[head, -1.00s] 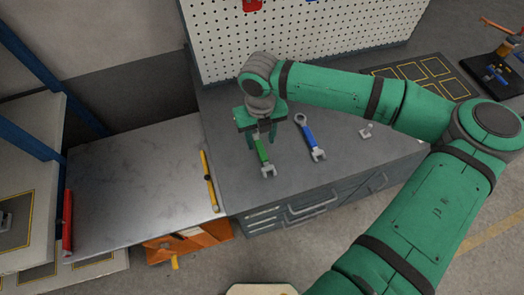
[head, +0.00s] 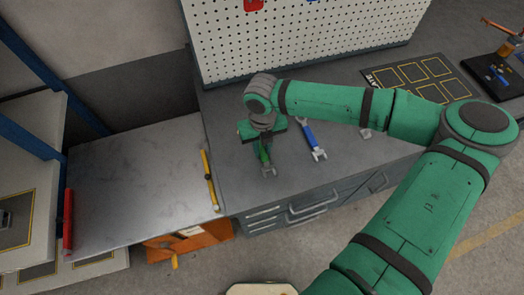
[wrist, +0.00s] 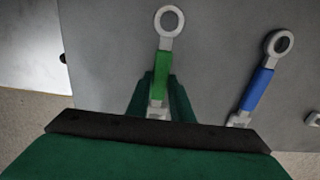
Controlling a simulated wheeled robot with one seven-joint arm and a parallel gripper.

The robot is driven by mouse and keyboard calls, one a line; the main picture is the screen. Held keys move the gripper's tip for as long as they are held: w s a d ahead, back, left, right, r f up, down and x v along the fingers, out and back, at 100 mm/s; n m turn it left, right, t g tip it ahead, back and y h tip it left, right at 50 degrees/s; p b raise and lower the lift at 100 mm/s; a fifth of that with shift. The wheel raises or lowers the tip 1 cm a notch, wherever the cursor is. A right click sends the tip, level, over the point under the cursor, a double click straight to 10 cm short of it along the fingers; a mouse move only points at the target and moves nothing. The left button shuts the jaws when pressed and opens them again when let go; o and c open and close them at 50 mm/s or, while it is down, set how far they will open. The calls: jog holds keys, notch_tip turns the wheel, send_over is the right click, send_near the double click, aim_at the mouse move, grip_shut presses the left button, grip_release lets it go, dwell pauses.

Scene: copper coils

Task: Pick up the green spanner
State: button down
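The green spanner (head: 268,171) lies on the grey bench, its grey open jaw pointing to the front edge. In the wrist view its ring end (wrist: 169,20) and green handle (wrist: 162,72) show, while its jaw end is partly hidden by my gripper. My gripper (head: 265,152) is low over the bench at the spanner's handle. In the wrist view its two green fingers (wrist: 162,88) lie close against both sides of the handle, shut on it. The spanner seems to be still at bench level.
A blue spanner (head: 309,137) lies just right of the green one; it also shows in the wrist view (wrist: 258,90). A small grey part (head: 366,132) lies further right. A pegboard (head: 300,45) rises behind. A bare metal table (head: 130,185) stands to the left.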

aim_at(263, 151)
jog(key=shift+r, duration=0.1)
jog(key=shift+r, duration=0.45)
notch_tip(263, 151, up, 2)
jog(key=shift+r, duration=0.25)
jog(key=s+d+r, duration=0.7)
jog(key=s+r, duration=0.2)
jog(key=s, duration=0.3)
jog(key=shift+d+r, duration=0.25)
jog(key=shift+w, duration=0.15)
